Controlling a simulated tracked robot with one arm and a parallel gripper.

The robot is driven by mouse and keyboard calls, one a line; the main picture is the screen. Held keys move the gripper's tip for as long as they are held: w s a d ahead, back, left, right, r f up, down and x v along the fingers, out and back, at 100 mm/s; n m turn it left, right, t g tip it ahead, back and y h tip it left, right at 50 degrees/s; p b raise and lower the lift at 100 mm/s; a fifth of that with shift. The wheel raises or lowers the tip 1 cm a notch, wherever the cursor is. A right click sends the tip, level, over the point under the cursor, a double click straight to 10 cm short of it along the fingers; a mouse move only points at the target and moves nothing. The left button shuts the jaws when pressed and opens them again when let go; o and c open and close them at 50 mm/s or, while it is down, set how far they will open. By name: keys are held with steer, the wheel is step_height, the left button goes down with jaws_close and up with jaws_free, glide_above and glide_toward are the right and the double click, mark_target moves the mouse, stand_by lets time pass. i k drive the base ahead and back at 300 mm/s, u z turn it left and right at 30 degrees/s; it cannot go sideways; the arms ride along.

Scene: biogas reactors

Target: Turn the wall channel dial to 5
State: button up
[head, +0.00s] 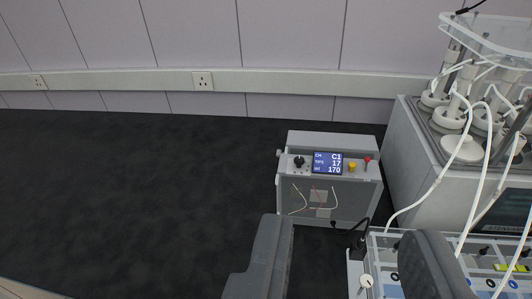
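A grey box (330,142) stands on the dark floor near the wall. Its front panel has a small black dial (299,161) at the left, beside a blue display (327,163). The display's top line looks like CH C1, with 17 and 170 below it. I cannot read any marks around the dial. No dial shows on the wall itself. My gripper (350,229) is open and empty, its two grey fingers wide apart at the bottom. It is below the box in the picture and apart from the dial.
A large grey unit with flasks and tubes (462,148) stands at the right. A clear-walled tray (385,240) is at lower right. The floor (130,190) at the left is clear.

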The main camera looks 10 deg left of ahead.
mark_target(298, 161)
steer(key=u, duration=0.15)
steer(key=i, duration=1)
steer(key=z, duration=0.1)
